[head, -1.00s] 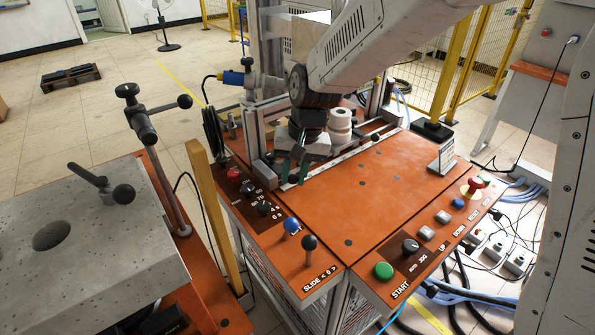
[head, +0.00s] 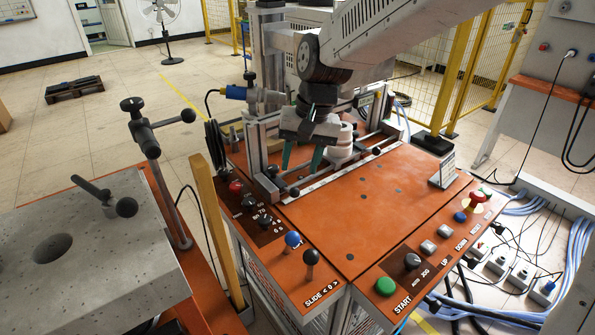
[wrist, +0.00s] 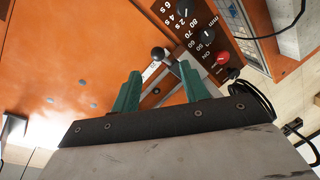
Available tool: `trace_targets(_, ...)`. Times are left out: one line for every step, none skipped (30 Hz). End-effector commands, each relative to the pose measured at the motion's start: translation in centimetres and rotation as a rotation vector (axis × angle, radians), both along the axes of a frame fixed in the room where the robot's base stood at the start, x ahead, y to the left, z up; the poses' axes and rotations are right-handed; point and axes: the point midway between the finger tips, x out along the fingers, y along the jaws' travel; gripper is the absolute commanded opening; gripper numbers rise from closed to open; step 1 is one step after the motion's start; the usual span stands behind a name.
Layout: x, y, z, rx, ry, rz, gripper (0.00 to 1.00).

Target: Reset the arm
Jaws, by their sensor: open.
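My gripper (head: 301,158) hangs from the arm above the back left part of the orange machine table (head: 385,210). Its two green fingers are spread apart with nothing between them. They also show open and empty in the wrist view (wrist: 160,85), over the rail and knob area near the control panel. A white cylindrical part (head: 340,145) stands just right of and behind the gripper in the head view, partly hidden by it. I cannot tell the exact gap between the fingertips and the table.
A front panel carries a green START button (head: 387,287) and a red emergency stop (head: 476,200). Blue (head: 292,240) and black (head: 311,257) levers stand at the front left. A metal column (head: 270,60) rises behind the gripper. The table's middle is clear.

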Motion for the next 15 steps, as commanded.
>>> trace_targets(0.0,0.0,0.1,0.0,0.0,0.0,0.45)
trace_targets(0.0,0.0,0.2,0.0,0.001,0.0,0.45)
trace_targets(0.0,0.0,0.2,0.0,0.001,0.0,0.45)
trace_targets(0.0,0.0,0.2,0.0,0.001,0.0,0.45)
trace_targets(0.0,0.0,0.2,0.0,0.001,0.0,0.45)
trace_targets(0.0,0.0,0.1,0.0,0.001,0.0,0.45)
trace_targets(0.0,0.0,0.1,0.0,0.001,0.0,0.45)
trace_targets(0.0,0.0,0.1,0.0,0.001,0.0,0.45)
trace_targets(0.0,0.0,0.1,0.0,0.001,0.001,0.45)
trace_targets(0.0,-0.1,0.1,-0.001,0.001,0.007,0.45)
trace_targets(-0.2,-0.1,0.1,-0.004,0.006,0.018,0.45)
trace_targets(-0.6,-0.4,-0.2,-0.015,0.02,0.04,0.45)
trace_targets(-1.1,-0.7,-0.5,-0.024,0.031,0.053,0.45)
trace_targets(-1.7,-1.0,-0.9,-0.034,0.046,0.068,0.45)
trace_targets(-2.9,-1.7,-1.1,-0.049,0.063,0.095,0.45)
